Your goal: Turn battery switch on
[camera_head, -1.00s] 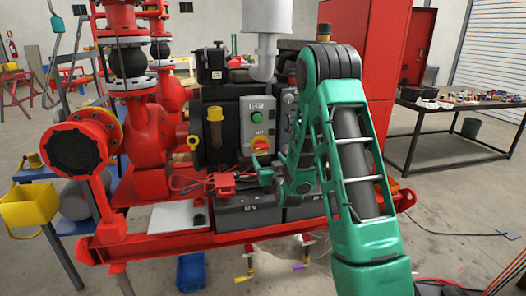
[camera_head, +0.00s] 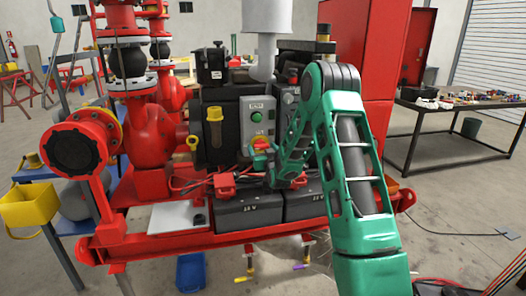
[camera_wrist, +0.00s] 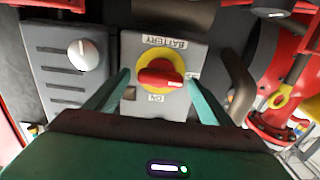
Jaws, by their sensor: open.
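The battery switch (camera_wrist: 161,78) is a red rotary handle on a yellow disc, on a grey plate labelled BATTERY and ON in the wrist view. The lettering shows upside down, and the handle lies roughly crosswise in this view. My gripper (camera_wrist: 161,88) is open, with one green finger on each side of the switch; I cannot tell whether either finger touches it. In the head view my gripper (camera_head: 262,158) is in front of the switch (camera_head: 258,143) and hides part of it.
Two black batteries (camera_head: 250,208) and red cables lie below. Red pipework (camera_head: 148,140) stands at left.

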